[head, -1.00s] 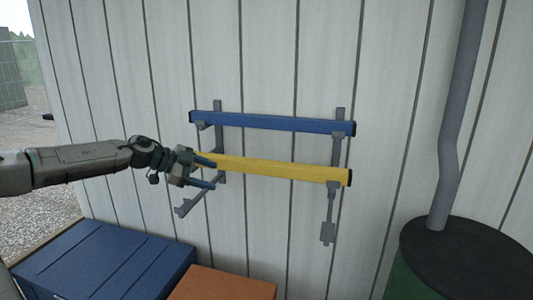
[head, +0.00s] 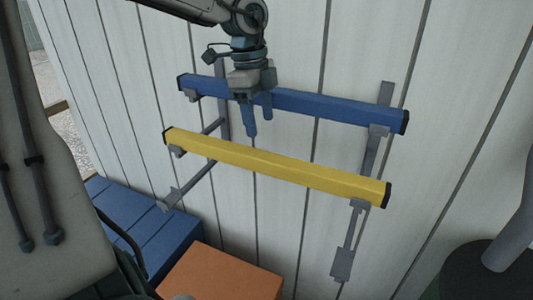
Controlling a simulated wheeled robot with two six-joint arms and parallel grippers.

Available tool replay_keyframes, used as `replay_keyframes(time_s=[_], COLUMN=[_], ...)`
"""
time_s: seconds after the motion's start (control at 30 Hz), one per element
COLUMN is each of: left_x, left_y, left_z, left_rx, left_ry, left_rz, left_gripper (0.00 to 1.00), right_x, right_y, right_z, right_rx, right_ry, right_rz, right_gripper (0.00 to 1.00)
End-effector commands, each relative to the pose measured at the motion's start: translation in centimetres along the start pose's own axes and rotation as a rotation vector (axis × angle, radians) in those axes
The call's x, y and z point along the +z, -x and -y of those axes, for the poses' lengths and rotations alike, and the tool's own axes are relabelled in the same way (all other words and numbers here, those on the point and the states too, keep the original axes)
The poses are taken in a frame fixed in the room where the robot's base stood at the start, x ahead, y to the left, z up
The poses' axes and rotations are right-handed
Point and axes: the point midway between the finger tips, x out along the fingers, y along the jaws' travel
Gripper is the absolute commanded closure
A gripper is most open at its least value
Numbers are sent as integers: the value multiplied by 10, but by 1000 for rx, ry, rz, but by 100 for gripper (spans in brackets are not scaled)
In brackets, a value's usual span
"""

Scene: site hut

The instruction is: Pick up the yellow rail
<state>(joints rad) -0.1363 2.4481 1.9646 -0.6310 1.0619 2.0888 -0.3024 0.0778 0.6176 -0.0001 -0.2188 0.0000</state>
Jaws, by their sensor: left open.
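The yellow rail (head: 275,167) has black end caps and lies across grey wall brackets, sloping down to the right in the head view. Its left end rests on a bracket arm and its right end on another bracket. My left gripper (head: 258,122) comes down from the top, fingers pointing down, open and empty. Its fingertips show a little above the yellow rail in the picture and in front of the blue rail (head: 330,106). Part of the blue rail is hidden behind the gripper. I cannot tell the depth gap to the yellow rail. My right gripper is not in view.
The blue rail lies on the upper brackets. Empty bracket arms (head: 186,187) stick out below the yellow rail at the left. A blue box (head: 165,235) and an orange box (head: 220,275) stand below. A dark drum top with a grey pipe (head: 512,245) is at the lower right.

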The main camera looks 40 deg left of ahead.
Motion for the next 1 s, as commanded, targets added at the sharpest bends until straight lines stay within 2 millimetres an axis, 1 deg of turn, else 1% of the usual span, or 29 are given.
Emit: replay_keyframes(time_s=[0.03, 0.2, 0.3, 0.37, 0.47, 0.6, 0.67, 0.7, 0.8, 1.0], left_x=[0, 0, 0, 1, 2, 7, 9, 9, 9, 9], left_y=[-7, -34, -44, -47, -53, -69, -78, -84, -94, -100], left_z=[-2, -1, -1, -1, -1, -2, -3, -2, -2, -2], left_rx=[8, 6, 4, 4, 5, 7, 8, 6, 5, 1], left_ry=[-1, -1, 0, -1, -1, -1, -1, -1, -1, -1], left_rz=[0, 0, -2, -2, -3, -3, -3, -2, -2, -4], left_gripper=[38, 38, 38, 38, 38, 38, 38, 38, 38, 38], right_x=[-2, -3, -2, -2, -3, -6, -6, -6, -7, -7], right_y=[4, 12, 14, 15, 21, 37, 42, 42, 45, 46], right_z=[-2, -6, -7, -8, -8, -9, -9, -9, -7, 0], right_rx=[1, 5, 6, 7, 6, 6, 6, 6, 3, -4], right_ry=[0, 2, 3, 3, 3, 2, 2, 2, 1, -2], right_rz=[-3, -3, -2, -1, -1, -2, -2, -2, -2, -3], right_gripper=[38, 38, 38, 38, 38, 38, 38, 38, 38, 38])
